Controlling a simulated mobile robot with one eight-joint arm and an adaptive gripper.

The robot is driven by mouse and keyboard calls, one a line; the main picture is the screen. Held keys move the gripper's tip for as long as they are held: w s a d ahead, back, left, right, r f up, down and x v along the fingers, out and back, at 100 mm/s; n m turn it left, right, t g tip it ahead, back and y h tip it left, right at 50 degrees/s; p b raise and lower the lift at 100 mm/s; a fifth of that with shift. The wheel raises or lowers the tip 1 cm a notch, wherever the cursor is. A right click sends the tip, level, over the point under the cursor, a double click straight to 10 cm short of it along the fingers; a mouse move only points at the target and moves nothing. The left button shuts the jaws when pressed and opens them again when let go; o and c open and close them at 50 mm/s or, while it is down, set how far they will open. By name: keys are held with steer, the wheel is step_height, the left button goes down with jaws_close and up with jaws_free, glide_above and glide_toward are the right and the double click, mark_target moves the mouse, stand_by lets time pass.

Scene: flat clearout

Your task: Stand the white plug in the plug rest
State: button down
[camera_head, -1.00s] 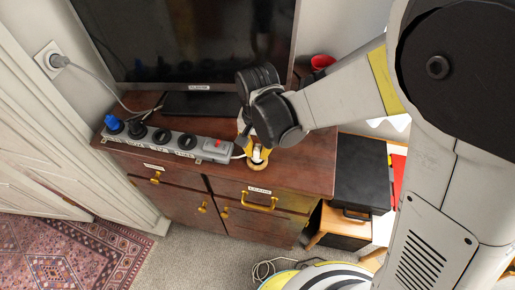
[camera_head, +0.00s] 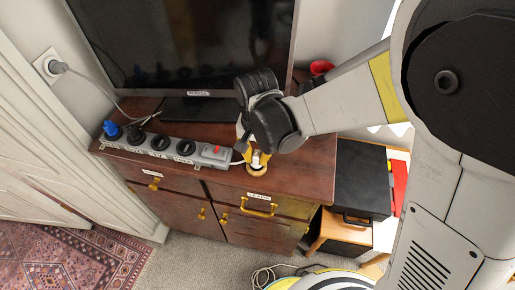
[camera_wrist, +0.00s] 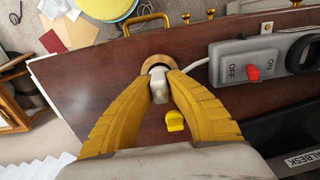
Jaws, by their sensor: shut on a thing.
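The white plug (camera_wrist: 159,88) is between the yellow fingertips of my gripper (camera_wrist: 158,80), which is shut on it. The plug rest, a round wooden ring (camera_wrist: 157,60), sits on the brown cabinet top right at the plug's end. In the head view my gripper (camera_head: 257,151) points down over the rest (camera_head: 256,171) near the cabinet's front edge, with the plug (camera_head: 257,160) at it. The plug's lower end seems to be at or in the rest; the fingers hide how deep it sits.
A grey power strip (camera_head: 170,145) with a red switch, a blue plug (camera_head: 110,127) and black plugs lies left of the rest. A white cord runs from it towards the plug. A small yellow thing (camera_wrist: 175,120) lies on the cabinet top. A television (camera_head: 185,45) stands behind.

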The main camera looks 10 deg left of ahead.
steer(key=shift+f+b, duration=1.05)
steer(key=shift+b, duration=0.05)
stand_by(0.3)
steer(key=c, duration=1.4)
jaws_free()
steer(key=shift+r, duration=0.15)
step_height(320, 180, up, 12)
steer(key=shift+f, duration=0.1)
